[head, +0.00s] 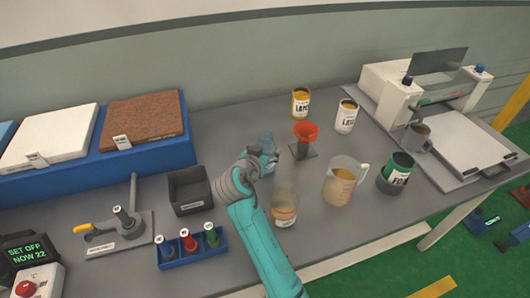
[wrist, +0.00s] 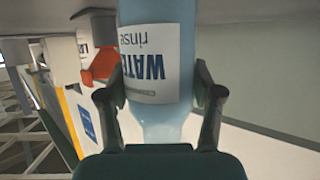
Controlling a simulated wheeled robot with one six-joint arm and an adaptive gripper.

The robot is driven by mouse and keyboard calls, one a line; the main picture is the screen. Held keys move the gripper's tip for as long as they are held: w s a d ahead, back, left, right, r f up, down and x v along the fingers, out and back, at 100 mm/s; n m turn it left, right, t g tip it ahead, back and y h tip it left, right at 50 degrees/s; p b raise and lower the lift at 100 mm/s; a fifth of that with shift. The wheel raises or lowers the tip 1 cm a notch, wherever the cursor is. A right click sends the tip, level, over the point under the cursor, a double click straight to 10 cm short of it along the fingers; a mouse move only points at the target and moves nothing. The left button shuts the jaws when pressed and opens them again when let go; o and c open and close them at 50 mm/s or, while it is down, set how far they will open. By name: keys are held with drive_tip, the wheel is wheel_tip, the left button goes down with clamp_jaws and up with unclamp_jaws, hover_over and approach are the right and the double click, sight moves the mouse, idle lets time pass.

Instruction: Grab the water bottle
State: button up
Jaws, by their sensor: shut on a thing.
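The water bottle (wrist: 157,60) is pale blue and see-through, with a white label reading "WATER rinse" upside down in the wrist view. My gripper (wrist: 158,88) has one finger on each side of it, shut on the bottle. I cannot tell whether the bottle touches the table.
A red funnel (head: 305,132) on a stand is close at the right. A jar (head: 285,208), a measuring jug (head: 342,182) and a green can (head: 396,172) stand nearer. A black bin (head: 190,190) is at the left. Two cans, yellow (head: 300,103) and white (head: 346,116), stand behind.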

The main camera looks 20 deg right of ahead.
drive_tip(key=shift+r, duration=4.6)
